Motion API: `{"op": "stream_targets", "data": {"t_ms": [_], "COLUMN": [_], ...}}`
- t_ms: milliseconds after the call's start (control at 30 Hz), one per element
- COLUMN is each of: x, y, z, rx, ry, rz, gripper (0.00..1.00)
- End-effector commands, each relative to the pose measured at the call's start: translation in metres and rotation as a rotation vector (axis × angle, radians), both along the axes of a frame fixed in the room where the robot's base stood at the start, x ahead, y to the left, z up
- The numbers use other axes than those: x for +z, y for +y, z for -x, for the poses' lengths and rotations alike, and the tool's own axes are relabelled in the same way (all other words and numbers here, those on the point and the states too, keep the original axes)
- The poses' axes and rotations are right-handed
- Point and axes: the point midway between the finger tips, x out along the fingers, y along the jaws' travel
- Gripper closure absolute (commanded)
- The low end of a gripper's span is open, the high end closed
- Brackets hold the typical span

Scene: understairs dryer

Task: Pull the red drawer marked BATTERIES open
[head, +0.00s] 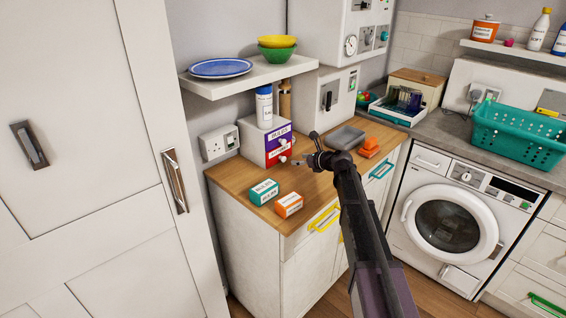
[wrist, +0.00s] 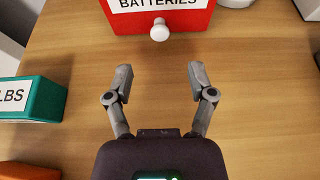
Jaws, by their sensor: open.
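The red drawer marked BATTERIES (wrist: 178,22) is at the top of the wrist view, with a round white knob (wrist: 159,30) on its front. In the head view the red drawer (head: 279,153) is the lower one in a small white unit, under a purple drawer (head: 278,136). It looks closed, though its edges are hard to see. My gripper (wrist: 159,72) is open and empty over the wooden counter. Its two fingertips point at the knob, one on each side of its line, and stay short of it. In the head view my gripper (head: 300,162) is small beside the unit.
A teal box (head: 263,192) and an orange box (head: 289,205) stand on the wooden counter (head: 233,180) in front of the unit. A grey tray (head: 345,137) and orange items (head: 369,147) lie to the right. A shelf (head: 245,78) hangs above the unit.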

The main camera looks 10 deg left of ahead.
Motion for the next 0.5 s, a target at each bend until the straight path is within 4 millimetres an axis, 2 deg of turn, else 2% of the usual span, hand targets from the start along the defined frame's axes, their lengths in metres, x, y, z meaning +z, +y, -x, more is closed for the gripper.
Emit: {"op": "stream_targets", "data": {"t_ms": [300, 500], "x": [-0.022, -0.03], "y": [0.038, 0.055], "z": [-0.031, -0.043], "rx": [0.003, 0.001], "ry": [0.0, 0.0], "rz": [0.001, 0.0], "gripper": [0.29, 0.29]}}
